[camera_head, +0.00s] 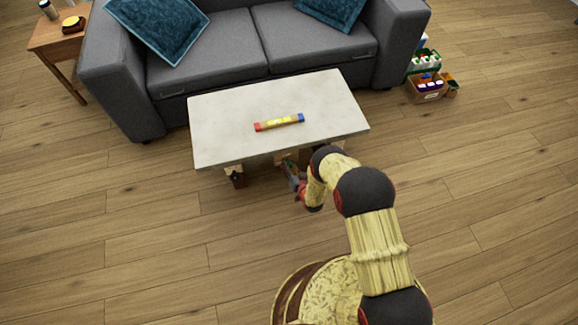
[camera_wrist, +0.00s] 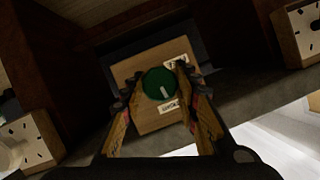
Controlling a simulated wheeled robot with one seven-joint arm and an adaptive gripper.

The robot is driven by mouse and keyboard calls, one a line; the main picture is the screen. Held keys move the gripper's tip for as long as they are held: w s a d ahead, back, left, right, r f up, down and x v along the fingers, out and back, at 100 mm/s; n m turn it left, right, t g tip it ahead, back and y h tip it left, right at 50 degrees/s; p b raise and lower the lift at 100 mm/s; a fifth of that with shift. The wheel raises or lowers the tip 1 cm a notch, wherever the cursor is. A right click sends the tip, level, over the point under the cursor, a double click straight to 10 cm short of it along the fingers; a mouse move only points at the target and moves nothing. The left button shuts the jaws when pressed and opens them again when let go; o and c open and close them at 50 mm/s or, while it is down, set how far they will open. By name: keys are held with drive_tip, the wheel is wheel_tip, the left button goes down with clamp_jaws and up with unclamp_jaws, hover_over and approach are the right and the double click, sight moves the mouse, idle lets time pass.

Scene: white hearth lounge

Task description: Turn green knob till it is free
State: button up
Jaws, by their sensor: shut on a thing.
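The green knob (camera_wrist: 158,84) is a round dial with a pale pointer line, on a light wooden face in the middle of the wrist view. White labels with dark lettering sit at its upper right and below it. My gripper (camera_wrist: 155,80) has one finger on each side of the knob and is shut on it. In the head view my gripper (camera_head: 293,180) reaches in at the front edge of the low table, and the knob is hidden there.
The pale-topped table (camera_head: 225,135) carries a coloured bar (camera_head: 279,122). Other dial faces show at the left (camera_wrist: 28,142) and right (camera_wrist: 302,30) of the wrist view. A grey sofa (camera_head: 210,70) stands behind, with small crates (camera_head: 426,88) at its right. The wooden floor in front is open.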

drive_tip(key=n+h, duration=0.2)
drive_tip(key=n, duration=0.2)
drive_tip(key=shift+a+t+h, duration=0.1)
drive_tip(key=shift+t+h, duration=0.3)
drive_tip(key=n+t+h, duration=0.1)
drive_tip(key=n+h, duration=0.1)
drive_tip(key=n, duration=0.2)
drive_tip(key=shift+s+f, duration=0.1)
drive_tip(key=n+t+h, duration=0.1)
drive_tip(key=n, duration=0.1)
drive_tip(key=n+h, duration=0.1)
drive_tip(key=n, duration=0.1)
drive_tip(key=shift+t, duration=0.4)
drive_tip(key=n+t, duration=0.1)
drive_tip(key=n, duration=0.1)
drive_tip(key=n+t, duration=0.1)
drive_tip(key=n, duration=0.1)
drive_tip(key=shift+a+n+h, duration=0.1)
drive_tip(key=shift+n+h, duration=0.2)
drive_tip(key=shift+h, duration=0.1)
drive_tip(key=o, duration=1)
drive_tip(key=shift+o, duration=0.9)
drive_tip(key=shift+s, duration=0.1)
